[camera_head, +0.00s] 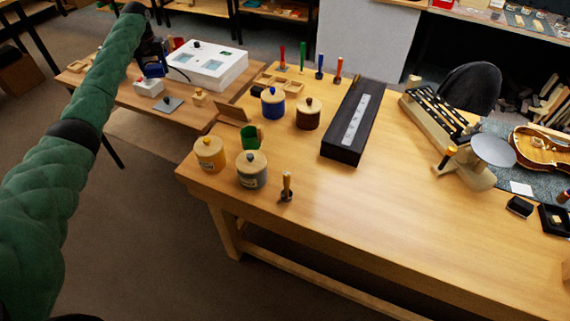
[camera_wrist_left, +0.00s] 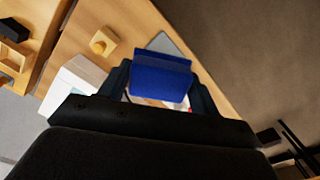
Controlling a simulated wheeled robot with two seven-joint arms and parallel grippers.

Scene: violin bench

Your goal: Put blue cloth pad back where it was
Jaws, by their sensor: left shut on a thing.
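The blue cloth pad (camera_wrist_left: 160,78) is between the two fingers of my left gripper (camera_wrist_left: 162,90) in the left wrist view, and the fingers are shut on it. In the head view the left gripper (camera_head: 152,66) is at the far end of my green-sleeved arm, over the smaller wooden table at the upper left. The blue pad (camera_head: 154,70) shows there as a small blue patch, held above a small white block (camera_head: 149,87). A grey plate (camera_head: 168,105) lies just in front of it; its edge also shows behind the pad in the wrist view. My right gripper is not in view.
A white box with panels (camera_head: 208,65) stands right of the gripper. A small wooden knobbed piece (camera_head: 199,97) is near the grey plate. The larger bench (camera_head: 420,215) carries several lidded jars, a long dark case (camera_head: 354,122) and a violin (camera_head: 543,148).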

